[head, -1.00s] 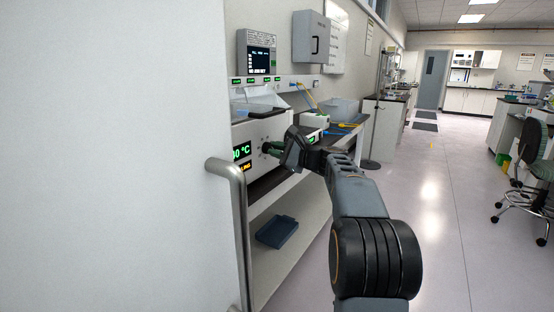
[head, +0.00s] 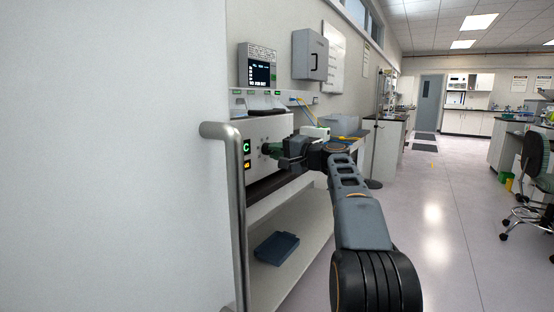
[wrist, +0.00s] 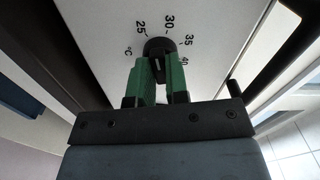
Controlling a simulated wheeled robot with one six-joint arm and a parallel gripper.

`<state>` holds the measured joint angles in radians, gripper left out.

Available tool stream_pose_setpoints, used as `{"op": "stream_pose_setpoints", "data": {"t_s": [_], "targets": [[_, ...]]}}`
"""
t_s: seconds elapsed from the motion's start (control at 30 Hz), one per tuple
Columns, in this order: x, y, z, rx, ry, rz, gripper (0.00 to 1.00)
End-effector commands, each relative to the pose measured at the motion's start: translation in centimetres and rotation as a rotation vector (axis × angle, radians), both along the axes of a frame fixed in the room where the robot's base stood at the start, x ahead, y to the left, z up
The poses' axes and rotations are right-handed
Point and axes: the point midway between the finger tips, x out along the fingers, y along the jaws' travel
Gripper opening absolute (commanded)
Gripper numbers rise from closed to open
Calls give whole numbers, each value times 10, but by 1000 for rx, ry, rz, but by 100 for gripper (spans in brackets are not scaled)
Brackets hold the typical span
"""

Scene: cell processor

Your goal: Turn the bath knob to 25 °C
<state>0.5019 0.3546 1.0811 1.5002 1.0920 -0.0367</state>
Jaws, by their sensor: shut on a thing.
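The bath (head: 270,127) is a white-fronted unit on the bench, left of centre in the head view. Its black knob (wrist: 158,46) shows in the wrist view, below a printed °C scale with 25, 30, 35 and 40. My gripper (wrist: 159,68) is shut on the knob, with its green fingers on either side. The gripper also shows in the head view (head: 270,150), level with the front panel. The knob's pointer is too unclear to read. The green display (head: 246,147) shows only a "C"; its number is hidden by the white panel at left.
A large white panel with a metal handle (head: 238,200) fills the left foreground. A blue tray (head: 276,248) lies on the lower shelf. A screen (head: 257,66) and a grey wall box (head: 309,54) are above the bench.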

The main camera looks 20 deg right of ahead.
Motion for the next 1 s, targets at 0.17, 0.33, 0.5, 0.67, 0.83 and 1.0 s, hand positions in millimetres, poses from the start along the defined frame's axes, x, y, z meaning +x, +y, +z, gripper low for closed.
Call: {"op": "stream_pose_setpoints", "data": {"t_s": [0.17,0.33,0.5,0.67,0.83,1.0], "targets": [[0,0,-4,-123,-82,0,0],[0,0,-3,-220,-146,0,0],[0,0,-2,-292,-193,1,0],[0,0,-2,-336,-223,1,0],[0,0,-1,-359,-237,1,0],[0,0,-1,-367,-242,1,0]]}}
